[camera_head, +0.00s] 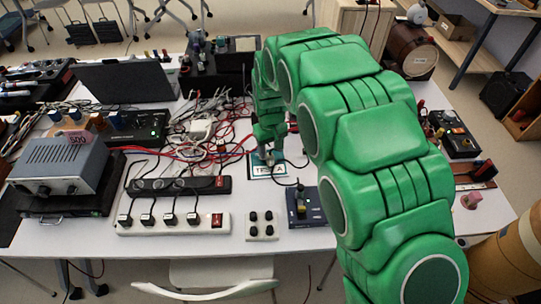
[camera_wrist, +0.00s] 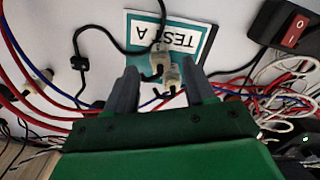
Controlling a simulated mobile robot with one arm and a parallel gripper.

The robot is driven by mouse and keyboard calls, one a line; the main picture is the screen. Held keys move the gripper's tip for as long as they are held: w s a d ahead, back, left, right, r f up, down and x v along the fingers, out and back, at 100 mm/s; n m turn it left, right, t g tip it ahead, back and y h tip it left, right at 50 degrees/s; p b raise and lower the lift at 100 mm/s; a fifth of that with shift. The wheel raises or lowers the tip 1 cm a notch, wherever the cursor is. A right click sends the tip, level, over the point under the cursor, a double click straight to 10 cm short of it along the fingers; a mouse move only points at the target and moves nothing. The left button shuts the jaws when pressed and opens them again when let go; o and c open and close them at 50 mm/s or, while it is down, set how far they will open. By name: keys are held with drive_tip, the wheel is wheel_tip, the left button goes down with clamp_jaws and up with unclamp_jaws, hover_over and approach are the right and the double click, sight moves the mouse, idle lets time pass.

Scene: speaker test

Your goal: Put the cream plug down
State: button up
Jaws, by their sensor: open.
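A cream plug (camera_wrist: 172,77) with dark prongs or tips lies at the edge of the white and teal TEST A card (camera_wrist: 197,40). A second small cream plug-like piece (camera_wrist: 160,60) on a black cord sits close beside it; I cannot tell whether they touch. My gripper (camera_wrist: 162,68) is open, one grey finger on each side of these pieces, with gaps showing. In the head view my gripper (camera_head: 269,150) points down over the far part of the TEST A card (camera_head: 265,175) and hides the plug there.
Red, blue and white cables (camera_head: 215,120) lie tangled left of the card. A black power strip (camera_head: 180,186), a white power strip (camera_head: 172,221), a small white socket block (camera_head: 262,226) and a blue box (camera_head: 306,207) stand nearer. Bare white table shows along the front.

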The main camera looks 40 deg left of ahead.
sight(271, 156)
drive_tip(key=shift+r, duration=2.8)
drive_tip(key=shift+d+r, duration=0.1)
drive_tip(key=shift+d, duration=0.05)
drive_tip(key=w+d+r+m, duration=0.25)
drive_tip(key=d+r, duration=0.25)
drive_tip(key=d, duration=0.4)
drive_tip(key=w+d+r+m, duration=0.1)
drive_tip(key=w+d+r, duration=0.25)
drive_tip(key=d, duration=0.55)
drive_tip(key=s+d+r+m, duration=0.2)
drive_tip(key=d+r, duration=0.2)
drive_tip(key=d, duration=0.5)
drive_tip(key=s+d+r+m, duration=0.1)
drive_tip(key=d+r+m, duration=0.15)
drive_tip(key=d, duration=0.55)
drive_tip(key=s+d+r+m+g, duration=0.1)
drive_tip(key=s+d+r+m, duration=0.1)
drive_tip(key=s+d, duration=0.8)
drive_tip(key=s+d+r+m, duration=0.1)
drive_tip(key=s+d+m, duration=0.2)
drive_tip(key=s+d, duration=0.8)
drive_tip(key=shift+s+d+r+m+g, duration=0.2)
drive_tip(key=shift+s+r+m+g, duration=0.15)
drive_tip(key=shift+s, duration=0.45)
